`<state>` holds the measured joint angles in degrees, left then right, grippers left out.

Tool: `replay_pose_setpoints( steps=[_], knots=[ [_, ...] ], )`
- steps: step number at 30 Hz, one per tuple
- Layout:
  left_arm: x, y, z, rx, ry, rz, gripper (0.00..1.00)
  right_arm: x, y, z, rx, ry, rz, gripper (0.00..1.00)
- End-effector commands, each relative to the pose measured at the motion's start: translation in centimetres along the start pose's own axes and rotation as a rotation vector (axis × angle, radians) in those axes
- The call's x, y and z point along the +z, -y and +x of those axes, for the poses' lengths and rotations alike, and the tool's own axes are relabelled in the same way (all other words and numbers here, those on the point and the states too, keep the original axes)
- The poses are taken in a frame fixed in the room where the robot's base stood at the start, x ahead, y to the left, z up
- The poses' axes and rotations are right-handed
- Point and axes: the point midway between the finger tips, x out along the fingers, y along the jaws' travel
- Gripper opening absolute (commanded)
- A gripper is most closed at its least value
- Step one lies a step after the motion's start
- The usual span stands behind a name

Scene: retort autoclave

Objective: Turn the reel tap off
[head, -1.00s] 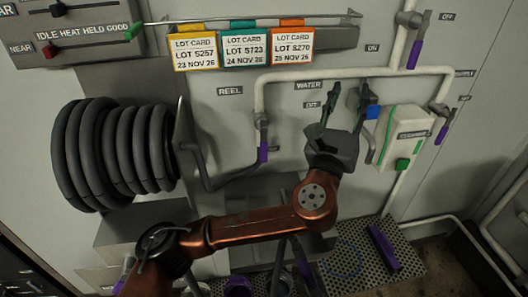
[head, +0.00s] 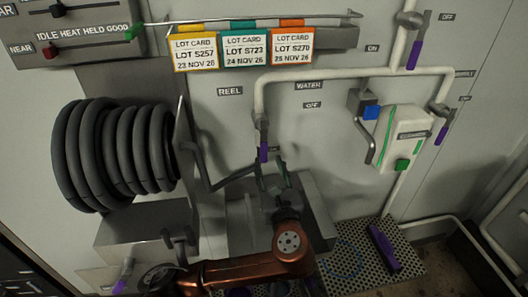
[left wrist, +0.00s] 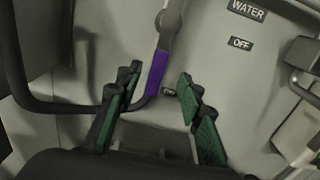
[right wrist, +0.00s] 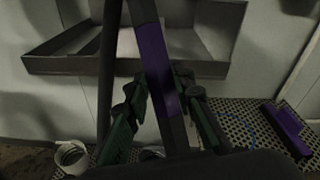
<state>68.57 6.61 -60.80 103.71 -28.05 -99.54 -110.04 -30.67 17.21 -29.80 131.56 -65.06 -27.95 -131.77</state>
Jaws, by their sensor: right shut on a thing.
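The reel tap's purple handle (head: 263,152) hangs straight down from the white pipe, right of the REEL label (head: 230,91). It points at a small label just below; the OFF label (head: 312,105) is up to its right. My left gripper (head: 272,178) is just below the handle. In the left wrist view my left gripper (left wrist: 158,82) is open, with the purple handle (left wrist: 156,72) showing between its fingertips; I see no clear contact. In the right wrist view my right gripper (right wrist: 160,88) is shut on a dark bar with a purple grip (right wrist: 153,60).
A coiled black hose (head: 115,155) is on the left wall, its pipe running to the tap. A control box (head: 402,135) and other purple-handled valves (head: 415,55) are to the right. A grey tray (head: 310,210) is below the tap. A purple object (head: 383,248) lies on a perforated shelf.

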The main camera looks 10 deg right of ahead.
Motion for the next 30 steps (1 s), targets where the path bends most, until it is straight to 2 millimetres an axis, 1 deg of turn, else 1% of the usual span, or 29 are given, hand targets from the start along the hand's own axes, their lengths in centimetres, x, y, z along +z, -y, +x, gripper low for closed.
replay_pose_setpoints(
  steps=[1,3,9,12,15,19,27,30],
  knots=[
    [0.0,-0.1,1.1,0.005,0.0,0.002,0.35,0.1,0.0,0.0,0.0,0.001,0.0,0.0],
    [0.0,-0.2,2.6,0.005,0.001,0.001,0.35,0.1,0.0,0.0,0.0,0.001,0.0,0.0],
    [0.1,-0.1,6.3,0.003,0.001,0.0,0.35,0.1,0.0,0.0,0.0,0.001,0.0,0.0],
    [0.1,0.0,7.6,0.002,0.002,0.0,0.35,0.1,0.0,0.0,0.0,0.001,0.0,0.0],
    [0.1,0.0,8.6,0.001,0.001,-0.001,0.35,0.1,0.0,0.0,0.0,0.001,0.0,0.0],
    [0.0,-0.1,9.3,0.001,0.0,-0.002,0.35,0.1,0.0,0.0,0.0,0.001,0.0,0.0],
    [0.1,0.0,9.3,0.0,0.001,-0.002,0.35,0.1,0.0,0.0,0.0,0.001,0.0,0.0],
    [0.1,0.0,9.3,0.0,0.001,-0.002,0.29,0.1,0.0,0.0,0.0,0.001,0.0,0.0]
  ],
)
